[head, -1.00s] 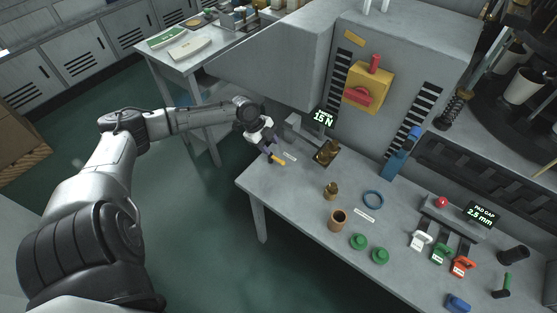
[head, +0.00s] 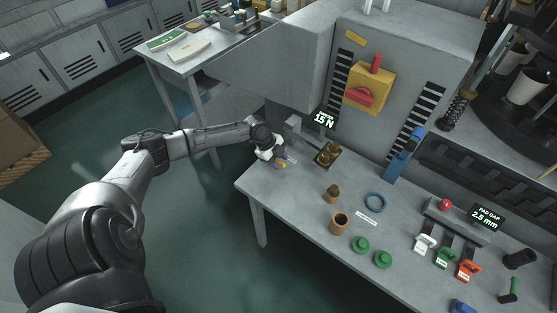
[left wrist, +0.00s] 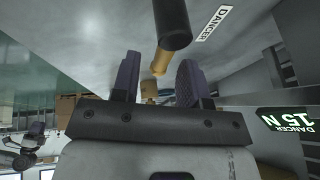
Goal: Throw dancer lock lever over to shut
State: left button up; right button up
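My left gripper (head: 280,164) is at the left end of the workbench, beside a small white label, with its purple fingers pointing toward the bench. A short yellow lever (head: 281,165) shows at the fingers. In the left wrist view the fingers of the left gripper (left wrist: 156,78) are spread apart. The yellow lever (left wrist: 160,62) lies between them, with gaps visible on both sides. A dark cylinder (left wrist: 172,22) overlaps its far end, close to a label (left wrist: 213,22) reading "DANCER". The lever's pivot is hidden.
A display (head: 323,119) reading 15 N stands behind my gripper, and a brass fitting (head: 327,154) to its right. A large grey housing (head: 270,75) rises behind.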

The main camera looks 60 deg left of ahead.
pick_arm(q)
grip_shut()
